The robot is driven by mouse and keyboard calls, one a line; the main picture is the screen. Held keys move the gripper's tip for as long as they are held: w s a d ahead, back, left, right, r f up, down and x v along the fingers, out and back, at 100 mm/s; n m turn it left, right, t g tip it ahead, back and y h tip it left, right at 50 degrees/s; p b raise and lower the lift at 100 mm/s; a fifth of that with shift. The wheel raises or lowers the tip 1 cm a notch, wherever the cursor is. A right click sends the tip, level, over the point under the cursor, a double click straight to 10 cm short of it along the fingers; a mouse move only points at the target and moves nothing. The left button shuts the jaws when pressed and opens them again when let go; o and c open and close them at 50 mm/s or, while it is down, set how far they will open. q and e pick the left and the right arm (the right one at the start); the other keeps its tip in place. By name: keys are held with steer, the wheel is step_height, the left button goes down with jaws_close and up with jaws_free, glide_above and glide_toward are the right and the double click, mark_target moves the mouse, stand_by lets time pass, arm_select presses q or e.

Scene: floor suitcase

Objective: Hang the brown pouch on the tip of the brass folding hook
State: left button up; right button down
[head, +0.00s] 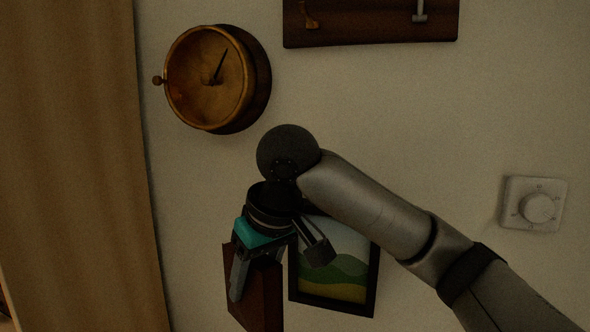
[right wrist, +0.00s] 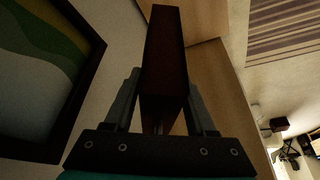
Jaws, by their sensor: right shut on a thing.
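The brown pouch (head: 262,297) is a dark reddish-brown, box-like thing at the lower middle of the head view. My right gripper (head: 247,270) points down and is shut on it. In the right wrist view the pouch (right wrist: 166,65) stands between the two fingers of the gripper (right wrist: 163,105). The brass folding hook (head: 309,16) is on a dark wooden board (head: 365,30) at the top of the head view, well above the pouch and cut off by the frame edge. The pouch is apart from the hook. Any loop on the pouch is not visible. My left gripper is not in view.
A silver hook (head: 420,12) is on the same board, to the right. A round brass clock-like dial (head: 205,85) juts from the wall at the upper left. A framed landscape picture (head: 338,285) hangs just behind my gripper. A white thermostat (head: 534,205) is at the right.

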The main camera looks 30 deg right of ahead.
steer(key=s+d+r+n+y+p, duration=0.15)
steer(key=r+p, duration=0.55)
steer(key=r, duration=1)
steer(key=s+d+r+n+p, duration=0.1)
steer(key=s+d+r+p, duration=0.35)
steer(key=r, duration=1.25)
steer(key=shift+n, duration=0.25)
steer(key=w+d, duration=0.1)
steer(key=w, duration=0.1)
steer(key=w+d+f+p, duration=0.1)
steer(key=w+d, duration=0.1)
steer(key=w, duration=0.1)
steer(key=w+d+f, duration=0.1)
steer(key=w+d, duration=0.1)
steer(key=w, duration=0.1)
steer(key=shift+w+d+f, duration=0.1)
steer(key=shift+w, duration=0.15)
steer(key=shift+c, duration=0.7)
jaws_free()
steer(key=shift+s, duration=0.1)
